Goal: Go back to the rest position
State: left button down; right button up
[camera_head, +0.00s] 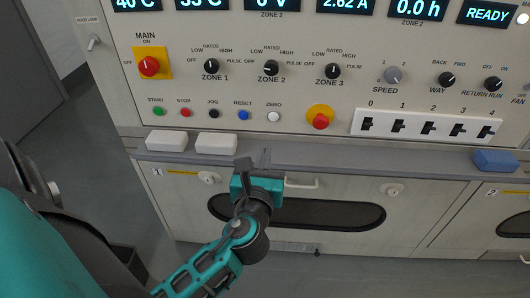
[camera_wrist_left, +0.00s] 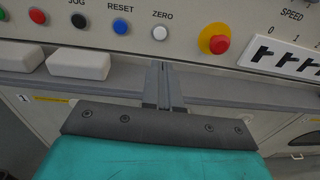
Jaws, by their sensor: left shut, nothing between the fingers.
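My left gripper (camera_head: 246,163) is in front of the control panel's narrow grey ledge, between the white block and the handle of the door marked 1. Its fingers are shut with nothing between them. In the left wrist view the closed fingers (camera_wrist_left: 165,85) point toward the panel, below the white ZERO button (camera_wrist_left: 160,32). I cannot tell from these views whether the fingertips touch the ledge. My right gripper is in neither view.
The panel carries a red MAIN knob (camera_head: 149,66), several black knobs, coloured buttons, a red emergency button (camera_head: 320,121) and a white switch strip (camera_head: 425,126). Two white blocks (camera_head: 166,140) and a blue block (camera_head: 495,160) sit on the ledge (camera_head: 330,158). Floor shows at left.

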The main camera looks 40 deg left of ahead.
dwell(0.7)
pick_arm(q)
jog(key=s+d+f+n+g+h, duration=0.2)
jog(key=s+d+f+n+h, duration=0.35)
jog(key=n, duration=0.75)
jog(key=s+d+f+n+g+h, duration=0.3)
jog(key=d+f+n+h, duration=0.5)
jog(key=n, duration=0.5)
jog(key=s+a+r+n+y+p, duration=0.1)
jog(key=s+a+r+y+p, duration=0.1)
jog(key=r+p, duration=0.5)
jog(key=a+y+p, duration=0.1)
jog(key=p, duration=0.5)
jog(key=shift+r+n, duration=0.35)
jog(key=shift+n, duration=0.05)
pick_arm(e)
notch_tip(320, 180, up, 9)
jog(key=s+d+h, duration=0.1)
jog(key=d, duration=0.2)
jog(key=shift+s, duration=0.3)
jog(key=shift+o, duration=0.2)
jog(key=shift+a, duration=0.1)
